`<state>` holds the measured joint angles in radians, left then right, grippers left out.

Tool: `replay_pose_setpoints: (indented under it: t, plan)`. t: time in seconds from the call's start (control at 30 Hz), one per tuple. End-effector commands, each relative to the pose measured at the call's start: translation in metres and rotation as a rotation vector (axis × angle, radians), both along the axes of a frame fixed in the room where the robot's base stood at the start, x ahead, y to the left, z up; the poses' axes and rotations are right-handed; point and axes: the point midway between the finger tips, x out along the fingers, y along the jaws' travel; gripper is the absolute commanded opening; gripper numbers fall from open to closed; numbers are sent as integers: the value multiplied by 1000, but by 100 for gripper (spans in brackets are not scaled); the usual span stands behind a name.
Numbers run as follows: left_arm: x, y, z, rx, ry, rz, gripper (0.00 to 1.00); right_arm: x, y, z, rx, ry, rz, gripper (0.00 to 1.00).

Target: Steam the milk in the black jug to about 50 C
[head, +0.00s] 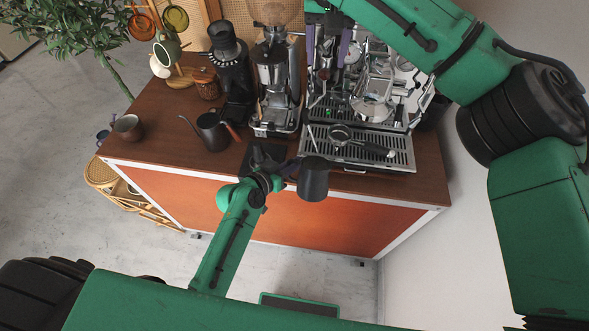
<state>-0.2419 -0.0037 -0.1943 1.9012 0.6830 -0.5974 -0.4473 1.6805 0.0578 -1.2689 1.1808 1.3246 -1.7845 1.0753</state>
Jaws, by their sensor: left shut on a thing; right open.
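The black jug (313,180) is in the head view, held just off the front edge of the cart, below the drip tray. My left gripper (287,169) is shut on it from its left side. The milk inside cannot be seen. The espresso machine (388,88) stands at the back right of the cart, partly hidden by my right arm. My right gripper (327,52) is open at the machine's upper left front, its two purple-grey fingers apart. I cannot tell the steam wand apart from the other metal parts.
A slotted drip tray (398,160) carries a portafilter (340,134). A large grinder (272,85), a black grinder (232,72) and a black kettle (211,132) stand left of the machine. A brown cup (128,128) is at the left end. The wooden top between cup and kettle is clear.

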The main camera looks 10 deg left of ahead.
Motion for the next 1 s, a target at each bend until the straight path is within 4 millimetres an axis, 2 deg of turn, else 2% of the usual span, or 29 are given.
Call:
replay_pose_setpoints:
  t: [1.0]
  plan:
    - [65,2,61,-1,-2,1,0,0,0,0,0,0,0,60]
